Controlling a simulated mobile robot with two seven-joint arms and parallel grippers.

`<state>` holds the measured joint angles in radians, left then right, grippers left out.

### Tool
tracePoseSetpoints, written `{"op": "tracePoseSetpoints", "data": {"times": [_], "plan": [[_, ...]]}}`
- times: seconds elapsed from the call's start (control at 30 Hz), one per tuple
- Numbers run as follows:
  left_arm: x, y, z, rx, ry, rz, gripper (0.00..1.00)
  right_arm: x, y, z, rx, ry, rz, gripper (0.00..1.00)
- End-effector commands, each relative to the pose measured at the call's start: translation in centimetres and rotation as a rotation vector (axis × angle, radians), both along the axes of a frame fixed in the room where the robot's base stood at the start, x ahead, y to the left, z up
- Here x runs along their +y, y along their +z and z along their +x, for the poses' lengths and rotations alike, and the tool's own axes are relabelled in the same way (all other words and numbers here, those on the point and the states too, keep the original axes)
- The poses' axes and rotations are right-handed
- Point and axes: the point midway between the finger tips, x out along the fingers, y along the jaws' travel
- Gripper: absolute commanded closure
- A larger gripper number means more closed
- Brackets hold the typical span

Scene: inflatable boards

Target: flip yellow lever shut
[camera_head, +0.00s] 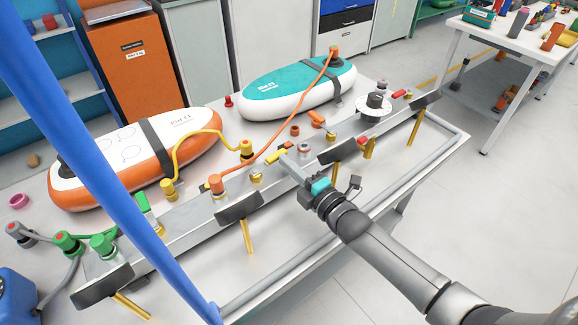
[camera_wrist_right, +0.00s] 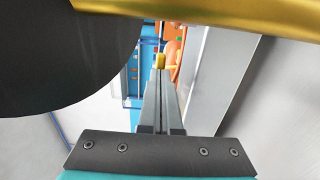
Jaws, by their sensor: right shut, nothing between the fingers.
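The yellow lever (camera_head: 276,155) is a small flat yellow handle on the grey metal rail, near the middle of the head view. My right gripper (camera_head: 288,158) reaches in from the lower right, its narrow fingers closed together, with the tip right beside the yellow lever. In the right wrist view the shut fingers (camera_wrist_right: 160,78) point ahead, and a small yellow piece (camera_wrist_right: 160,61) shows just beyond their tips. Whether they touch it I cannot tell. My left gripper is not in view.
The rail (camera_head: 190,215) carries dark plates, yellow posts, other coloured levers and hose fittings. An orange hose (camera_head: 290,118) arches behind my right gripper. Orange-white (camera_head: 185,150) and teal-white (camera_head: 300,88) boards lie behind. A blue pole (camera_head: 110,155) crosses the left side. A gold bar (camera_wrist_right: 210,14) crosses the wrist view closely.

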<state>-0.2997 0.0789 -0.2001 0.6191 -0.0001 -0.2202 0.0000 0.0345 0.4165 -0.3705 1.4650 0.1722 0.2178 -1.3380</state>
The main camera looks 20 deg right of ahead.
Motion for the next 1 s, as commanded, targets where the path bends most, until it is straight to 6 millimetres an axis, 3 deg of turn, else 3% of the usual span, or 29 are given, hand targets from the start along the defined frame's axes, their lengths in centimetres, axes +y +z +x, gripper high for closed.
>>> {"op": "tracePoseSetpoints", "data": {"times": [0.6, 1.0], "plan": [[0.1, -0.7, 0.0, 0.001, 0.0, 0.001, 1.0, 0.1, 0.0, 2.8, -0.001, -0.001, -0.002, 1.0], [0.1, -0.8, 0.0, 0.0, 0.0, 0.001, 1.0, 0.3, 0.0, 3.5, 0.0, -0.001, 0.0, 1.0]]}}
